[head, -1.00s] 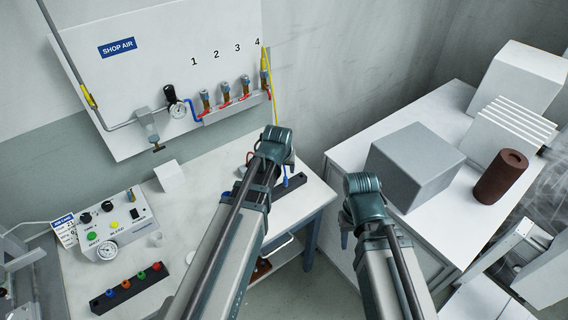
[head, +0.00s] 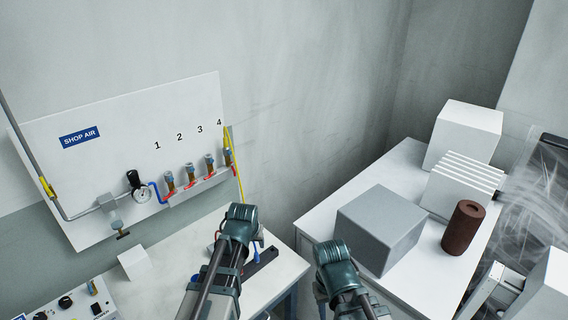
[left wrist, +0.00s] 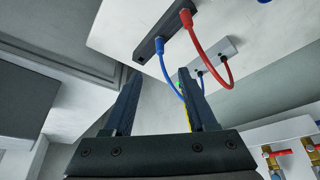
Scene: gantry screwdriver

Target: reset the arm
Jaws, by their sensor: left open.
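My left arm's dark green joint (head: 240,222) stands before the bench in the head view, and the arm hides its gripper there. In the left wrist view my left gripper (left wrist: 160,78) is open, its two dark fingers apart with nothing between them. Beyond them a dark bar (left wrist: 172,28) has a blue hose (left wrist: 168,72) and a red hose (left wrist: 215,50) plugged in. The blue hose passes behind the right finger. My right arm's joint (head: 335,262) is right of the left arm in the head view; its gripper does not show.
The shop air panel (head: 120,110) with numbered valves and a gauge (head: 141,194) is on the left wall. The right table (head: 330,190) holds a grey box (head: 380,230), white blocks and a brown cylinder (head: 463,228). A white block (head: 135,263) stands on the bench (head: 165,290).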

